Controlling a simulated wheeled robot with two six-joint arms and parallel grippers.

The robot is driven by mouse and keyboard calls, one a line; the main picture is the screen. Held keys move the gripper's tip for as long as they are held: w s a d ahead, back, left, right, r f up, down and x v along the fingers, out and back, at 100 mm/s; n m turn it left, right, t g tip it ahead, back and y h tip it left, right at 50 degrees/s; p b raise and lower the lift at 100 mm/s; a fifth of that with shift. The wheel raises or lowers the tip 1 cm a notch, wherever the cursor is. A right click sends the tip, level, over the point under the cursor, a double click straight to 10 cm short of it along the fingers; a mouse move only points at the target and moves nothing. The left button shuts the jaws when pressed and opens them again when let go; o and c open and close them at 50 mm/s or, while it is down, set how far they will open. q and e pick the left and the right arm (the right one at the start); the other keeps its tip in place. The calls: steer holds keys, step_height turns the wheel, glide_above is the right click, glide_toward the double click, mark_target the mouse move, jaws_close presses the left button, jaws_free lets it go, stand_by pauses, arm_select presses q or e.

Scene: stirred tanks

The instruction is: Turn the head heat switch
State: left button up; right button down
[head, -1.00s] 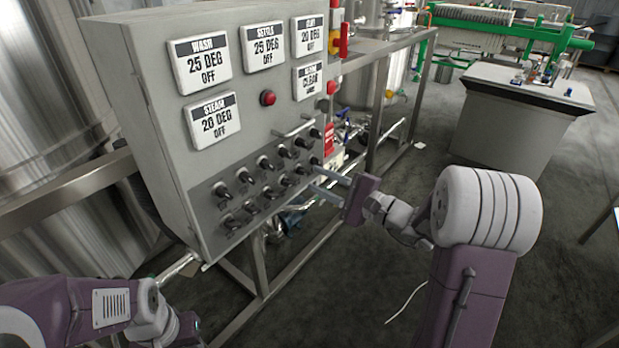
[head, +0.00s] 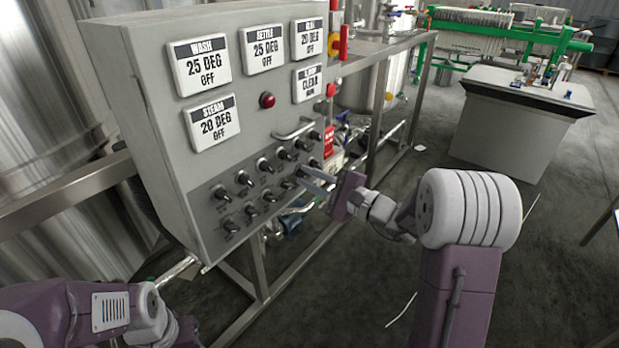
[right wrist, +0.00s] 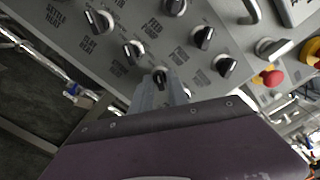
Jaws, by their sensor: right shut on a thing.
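The grey control panel (head: 285,120) carries two rows of black rotary switches on its lower part. My right gripper (head: 305,178) is at the right end of the lower row, its fingers around a switch. In the right wrist view the fingers (right wrist: 161,92) are closed on this black switch (right wrist: 160,75), which they partly cover. Its own label is too blurred to read, so I cannot tell if it is the head heat switch. A settle heat label shows at the wrist view's upper left. My left gripper (head: 185,330) is low at the left, its jaws unclear.
A metal handle (head: 293,131) juts out above the switches. Pipes and a steel frame (head: 340,235) stand below and behind.

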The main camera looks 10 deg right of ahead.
steer(key=m+p, duration=0.1)
steer(key=m, duration=0.3)
steer(key=shift+r, duration=0.1)
steer(key=shift+m+p, duration=0.9)
steer(key=shift+m, duration=0.7)
steer(key=c, duration=1.5)
jaws_free()
steer(key=p+v, duration=0.1)
steer(key=v, duration=0.8)
